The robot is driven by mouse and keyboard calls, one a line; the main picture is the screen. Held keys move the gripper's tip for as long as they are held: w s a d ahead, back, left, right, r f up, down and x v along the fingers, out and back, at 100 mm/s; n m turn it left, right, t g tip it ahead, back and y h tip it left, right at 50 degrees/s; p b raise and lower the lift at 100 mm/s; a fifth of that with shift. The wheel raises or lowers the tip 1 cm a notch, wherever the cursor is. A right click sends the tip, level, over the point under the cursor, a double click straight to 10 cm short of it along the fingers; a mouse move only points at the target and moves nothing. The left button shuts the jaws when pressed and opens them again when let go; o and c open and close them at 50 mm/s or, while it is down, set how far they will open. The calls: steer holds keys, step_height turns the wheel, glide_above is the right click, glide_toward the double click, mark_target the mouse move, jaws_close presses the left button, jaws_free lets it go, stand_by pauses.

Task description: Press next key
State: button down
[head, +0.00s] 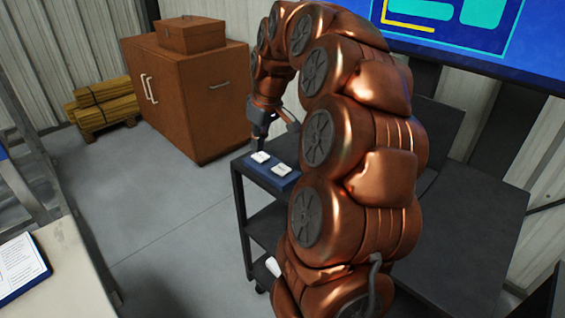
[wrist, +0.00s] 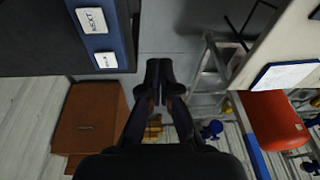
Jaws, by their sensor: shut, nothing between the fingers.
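A white key lettered NEXT (wrist: 92,20) sits on a blue panel (wrist: 122,30) in the wrist view. A second white key (wrist: 105,60), its lettering too small to read surely, is beside it, closer to the cabinet. In the head view, the nearer white key (head: 281,170) appears to be NEXT and the farther one (head: 261,157) the other. The blue panel lies on a dark cart (head: 240,190). My gripper (head: 259,141) is shut and empty, near the farther key. In the wrist view its fingertips (wrist: 159,70) appear over floor, right of the panel; contact is not visible.
A brown cabinet (head: 190,100) stands behind the cart. A pale bench (head: 65,260) with a clipboard (head: 22,265) is at left. A large blue screen (head: 475,35) is at upper right. The floor (head: 170,200) between bench and cart is clear.

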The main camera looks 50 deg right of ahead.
glide_above(281, 169)
steer(key=s, duration=0.4)
steer(key=shift+w+f+m+t+h, duration=0.15)
steer(key=shift+w+m+t+h, duration=0.15)
steer(key=shift+m, duration=0.1)
steer(key=shift+f, duration=0.15)
steer(key=p+x, duration=0.1)
steer(key=x, duration=0.3)
steer(key=p+x, duration=0.2)
steer(key=x, duration=0.2)
steer(key=s+p+x, duration=0.1)
steer(key=p+x, duration=0.1)
steer(key=x, duration=0.3)
steer(key=shift+f, duration=0.45)
